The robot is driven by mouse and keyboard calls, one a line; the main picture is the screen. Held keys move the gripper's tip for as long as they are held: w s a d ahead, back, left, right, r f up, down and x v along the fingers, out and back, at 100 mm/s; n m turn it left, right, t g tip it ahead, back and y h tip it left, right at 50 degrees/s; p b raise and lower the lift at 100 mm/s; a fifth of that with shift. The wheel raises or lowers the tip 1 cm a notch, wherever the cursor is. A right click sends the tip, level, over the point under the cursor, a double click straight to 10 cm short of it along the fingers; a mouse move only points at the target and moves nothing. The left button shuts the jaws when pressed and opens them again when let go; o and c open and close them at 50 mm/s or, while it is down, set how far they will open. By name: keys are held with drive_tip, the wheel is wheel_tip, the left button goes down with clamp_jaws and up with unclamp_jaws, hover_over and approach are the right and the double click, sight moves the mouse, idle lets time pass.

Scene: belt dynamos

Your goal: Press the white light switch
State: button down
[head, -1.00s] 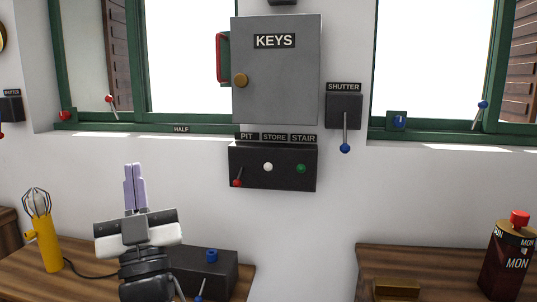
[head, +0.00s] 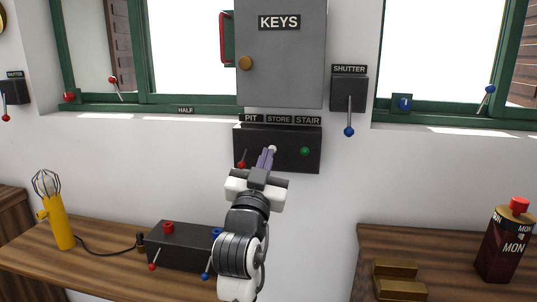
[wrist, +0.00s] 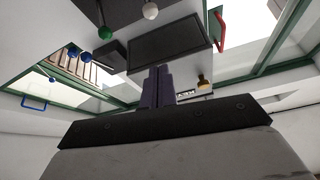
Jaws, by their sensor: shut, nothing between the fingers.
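The white light switch (head: 273,149) is a small white knob in the middle of a dark switch box (head: 290,160), under the label STORE. My gripper (head: 266,157) is shut and empty, its purple fingers pointing up towards the box. In the head view its tips overlap the area just below and left of the white knob; whether they touch cannot be told. In the wrist view the white knob (wrist: 150,11) shows at the top edge, apart in the picture from the shut fingertips (wrist: 157,72).
A red lever (head: 241,165) under PIT and a green knob (head: 305,151) under STAIR flank the white knob. The grey KEYS cabinet (head: 285,70) hangs above. A SHUTTER lever (head: 349,131) is to the right. A wooden bench (head: 105,265) holds a yellow lamp (head: 60,222) and a dark control box (head: 185,248).

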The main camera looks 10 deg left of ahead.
drive_tip(key=a+r+p+x, duration=0.1)
drive_tip(key=p+x, duration=0.2)
drive_tip(key=x, duration=0.6)
wheel_tip(320, 180, down, 5)
drive_tip(key=shift+w+d+r+p, duration=0.1)
drive_tip(key=shift+w+p, duration=0.05)
drive_tip(key=shift+p, duration=0.3)
drive_tip(key=shift+b, duration=0.35)
drive_tip(key=shift+f+t+b, duration=0.3)
drive_tip(key=shift+f+b, duration=0.1)
drive_tip(key=shift+b, duration=0.55)
